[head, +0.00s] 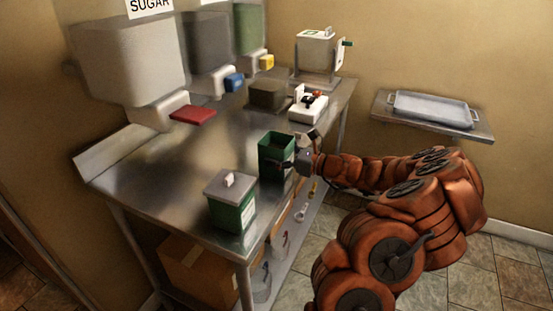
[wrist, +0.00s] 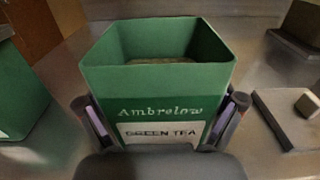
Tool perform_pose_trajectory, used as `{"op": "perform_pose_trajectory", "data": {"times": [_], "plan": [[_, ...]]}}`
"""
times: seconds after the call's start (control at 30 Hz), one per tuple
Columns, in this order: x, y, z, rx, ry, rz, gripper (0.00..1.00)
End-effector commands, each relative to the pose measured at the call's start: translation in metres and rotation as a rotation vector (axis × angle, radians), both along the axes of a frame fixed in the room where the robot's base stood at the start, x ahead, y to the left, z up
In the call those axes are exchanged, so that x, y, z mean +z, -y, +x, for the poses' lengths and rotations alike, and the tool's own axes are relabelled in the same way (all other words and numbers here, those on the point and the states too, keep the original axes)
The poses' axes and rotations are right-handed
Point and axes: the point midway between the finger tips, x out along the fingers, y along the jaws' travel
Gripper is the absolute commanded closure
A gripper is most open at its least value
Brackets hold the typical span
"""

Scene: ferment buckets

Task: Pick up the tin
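A green, open-topped tin (head: 276,152) stands on the steel table. In the wrist view the tin (wrist: 160,90) fills the middle, upright, with "Ambrelow" and "GREEN TEA" on its front. Its inside is dark, with something brownish low down. My gripper (head: 291,163) is at the tin's right side in the head view. In the wrist view the fingers of my gripper (wrist: 164,120) stand on either side of the tin, close to its walls. I cannot tell whether the pads press on it.
A lidded green tin (head: 231,202) stands nearer the table's front. The table's left part is clear.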

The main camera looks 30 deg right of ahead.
Motion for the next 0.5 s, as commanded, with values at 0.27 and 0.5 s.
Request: {"op": "perform_pose_trajectory", "data": {"times": [0.27,0.5], "plan": [[0.0000,0.0001,-0.0002,0.000,0.000,0.000,0.41],[0.0003,0.0002,-0.0001,0.000,0.000,0.000,0.57]]}}
